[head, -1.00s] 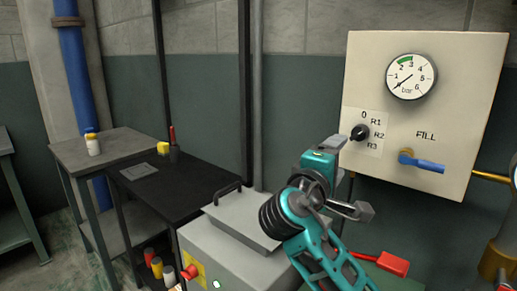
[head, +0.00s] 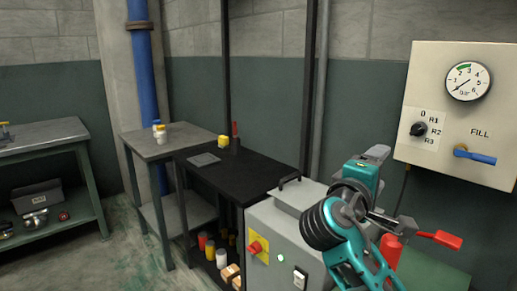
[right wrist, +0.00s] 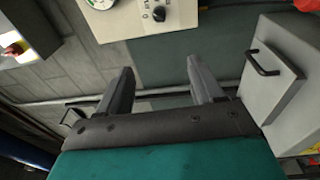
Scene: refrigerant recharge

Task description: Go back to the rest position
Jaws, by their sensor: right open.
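My right gripper (head: 376,154) is in front of the grey machine, below and left of the wall panel's knob in the head view. In the right wrist view my right gripper (right wrist: 158,66) has its two fingers apart, with nothing between them. The pale wall panel (head: 412,75) carries a pressure gauge (head: 468,81), a black selector knob (head: 418,129) and a blue FILL lever (head: 475,155) lying about level. The gauge needle points to the low end. My left gripper is not in view.
The grey machine (head: 262,232) with a lid handle stands beside my right arm. A black cart (head: 245,175), a small table (head: 150,143) and a workbench (head: 45,138) stand to the left. A red-handled part (head: 440,239) is right of my arm. Open floor shows at the lower left.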

